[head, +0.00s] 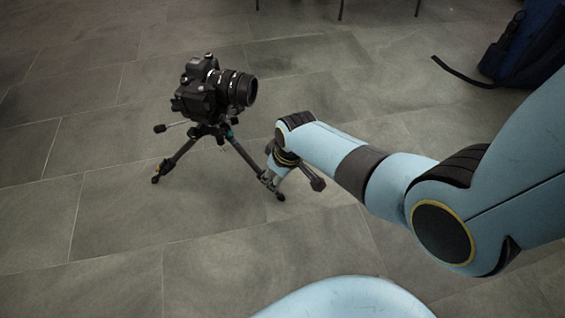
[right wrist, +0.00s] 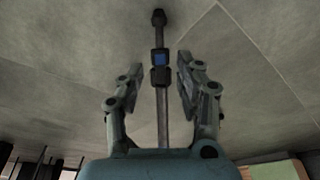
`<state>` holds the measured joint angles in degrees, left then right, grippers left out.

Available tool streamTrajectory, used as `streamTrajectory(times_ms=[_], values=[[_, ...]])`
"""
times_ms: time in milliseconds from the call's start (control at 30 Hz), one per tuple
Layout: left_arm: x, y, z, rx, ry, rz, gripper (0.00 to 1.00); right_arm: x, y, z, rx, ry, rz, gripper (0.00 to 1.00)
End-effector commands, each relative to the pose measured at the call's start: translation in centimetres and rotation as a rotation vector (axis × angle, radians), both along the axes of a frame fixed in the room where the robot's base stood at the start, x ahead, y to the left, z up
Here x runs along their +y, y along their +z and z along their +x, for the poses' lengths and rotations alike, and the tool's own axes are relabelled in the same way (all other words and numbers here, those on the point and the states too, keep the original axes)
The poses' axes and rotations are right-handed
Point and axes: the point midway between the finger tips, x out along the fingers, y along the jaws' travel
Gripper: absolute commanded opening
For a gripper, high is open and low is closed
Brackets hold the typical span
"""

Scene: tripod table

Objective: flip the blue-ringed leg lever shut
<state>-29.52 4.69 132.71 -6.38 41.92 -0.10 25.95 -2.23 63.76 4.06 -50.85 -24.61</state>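A black tripod carries a black camera (head: 212,90) on the floor. One tripod leg (head: 240,152) slopes down to the right toward my right gripper (head: 269,178). In the right wrist view that leg (right wrist: 161,120) runs up the middle of the picture. A dark clamp with a blue patch (right wrist: 159,59) sits on it, near the fingertips. My right gripper (right wrist: 157,80) is open, one finger on each side of the leg, with gaps at both sides. I cannot tell how far the lever stands out. My left gripper is not in view.
Another tripod leg (head: 178,156) with an orange mark reaches left. A handle (head: 168,126) sticks out left below the camera. A dark blue backpack (head: 525,45) with a strap lies at the upper right. The tiled floor around the tripod is clear.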

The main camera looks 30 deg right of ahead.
Motion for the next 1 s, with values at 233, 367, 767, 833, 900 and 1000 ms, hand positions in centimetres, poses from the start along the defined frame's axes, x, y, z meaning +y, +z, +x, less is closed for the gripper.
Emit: streamTrajectory(times_ms=[233,367,767,833,900,1000], values=[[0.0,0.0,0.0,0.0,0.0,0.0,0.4,-0.5,4.7,-1.1,-0.003,0.0,-0.001,0.36],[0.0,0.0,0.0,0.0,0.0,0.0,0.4,-0.7,6.9,-1.7,-0.003,0.0,-0.001,0.36],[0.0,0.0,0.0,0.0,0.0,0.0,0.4,-0.9,9.5,-2.3,0.001,-0.001,0.0,0.36],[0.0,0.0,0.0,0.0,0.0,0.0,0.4,-0.9,9.5,-2.3,0.001,-0.001,0.0,0.36],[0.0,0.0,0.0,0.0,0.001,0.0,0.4,-0.9,9.5,-2.3,0.001,0.0,0.0,0.36],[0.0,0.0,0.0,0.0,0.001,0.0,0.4,-0.9,9.5,-2.3,0.001,0.0,0.0,0.36]])
